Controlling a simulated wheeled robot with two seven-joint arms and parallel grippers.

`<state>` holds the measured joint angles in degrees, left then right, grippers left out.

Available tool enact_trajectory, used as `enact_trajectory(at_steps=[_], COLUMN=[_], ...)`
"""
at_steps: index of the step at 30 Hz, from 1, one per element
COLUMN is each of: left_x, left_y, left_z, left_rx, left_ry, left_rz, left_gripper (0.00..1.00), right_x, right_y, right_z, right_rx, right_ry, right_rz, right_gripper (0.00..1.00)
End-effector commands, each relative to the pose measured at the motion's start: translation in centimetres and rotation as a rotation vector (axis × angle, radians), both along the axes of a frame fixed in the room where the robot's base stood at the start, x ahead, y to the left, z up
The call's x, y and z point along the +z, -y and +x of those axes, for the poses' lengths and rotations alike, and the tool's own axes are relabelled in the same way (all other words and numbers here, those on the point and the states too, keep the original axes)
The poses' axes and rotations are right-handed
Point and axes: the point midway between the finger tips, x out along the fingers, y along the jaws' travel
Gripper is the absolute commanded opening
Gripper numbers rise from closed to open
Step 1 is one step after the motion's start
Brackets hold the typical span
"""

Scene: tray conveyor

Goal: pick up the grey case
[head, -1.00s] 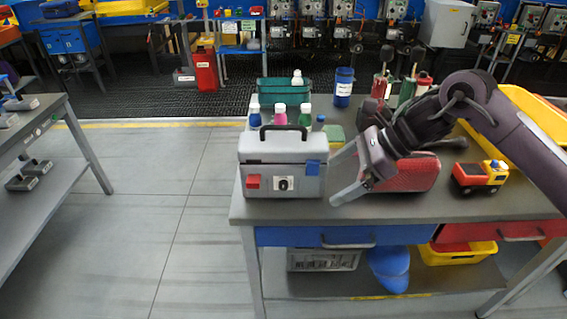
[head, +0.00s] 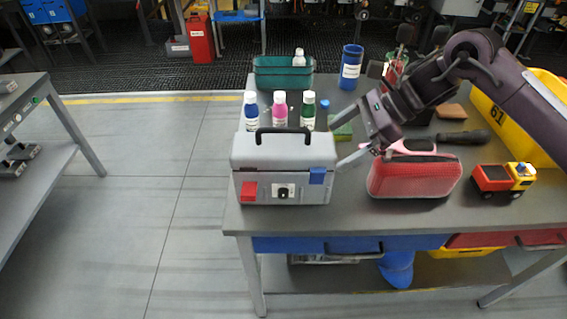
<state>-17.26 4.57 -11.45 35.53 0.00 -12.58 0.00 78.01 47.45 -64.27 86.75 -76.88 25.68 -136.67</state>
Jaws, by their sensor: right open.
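The grey case (head: 284,168) stands upright at the front left corner of the grey table. It has a dark handle on top, a red latch on its left and a blue latch on its right. My right gripper (head: 340,154) comes in from the right, its fingers spread beside the case's upper right side. It holds nothing. I cannot tell whether a finger touches the case. My left gripper is not in view.
Several bottles (head: 280,108) and a teal bin (head: 284,72) stand behind the case. A red case (head: 413,176) and a toy truck (head: 503,178) sit to the right. A blue cup (head: 350,66) and yellow tray (head: 505,112) are further back.

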Motion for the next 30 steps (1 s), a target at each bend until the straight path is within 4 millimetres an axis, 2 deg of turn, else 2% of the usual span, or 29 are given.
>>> enact_trajectory(at_steps=[3,6,11,16,21,26,27,30], left_x=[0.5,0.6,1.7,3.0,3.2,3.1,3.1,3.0], left_y=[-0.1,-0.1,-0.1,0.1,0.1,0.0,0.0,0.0], left_z=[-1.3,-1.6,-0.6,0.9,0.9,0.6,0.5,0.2], left_rx=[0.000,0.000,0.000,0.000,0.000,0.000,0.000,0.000], left_ry=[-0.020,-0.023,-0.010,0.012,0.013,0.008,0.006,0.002], left_rz=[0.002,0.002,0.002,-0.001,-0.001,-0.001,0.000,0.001], left_gripper=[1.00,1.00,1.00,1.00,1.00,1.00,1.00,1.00], right_x=[-1.1,-1.6,-2.5,-4.4,-5.3,-5.4,-5.4,-5.4], right_y=[-1.2,-1.7,-2.8,-4.7,-5.4,-5.4,-5.4,-5.4], right_z=[-0.1,0.0,0.0,0.1,0.2,0.2,0.2,0.2], right_rx=[0.002,0.001,0.002,0.002,0.000,0.000,0.000,0.000], right_ry=[-0.004,-0.001,-0.005,-0.004,-0.001,0.000,0.000,0.000], right_rz=[0.000,0.000,0.000,0.000,0.000,0.000,0.000,0.000], right_gripper=[1.00,1.00,1.00,1.00,1.00,1.00,0.99,0.86])
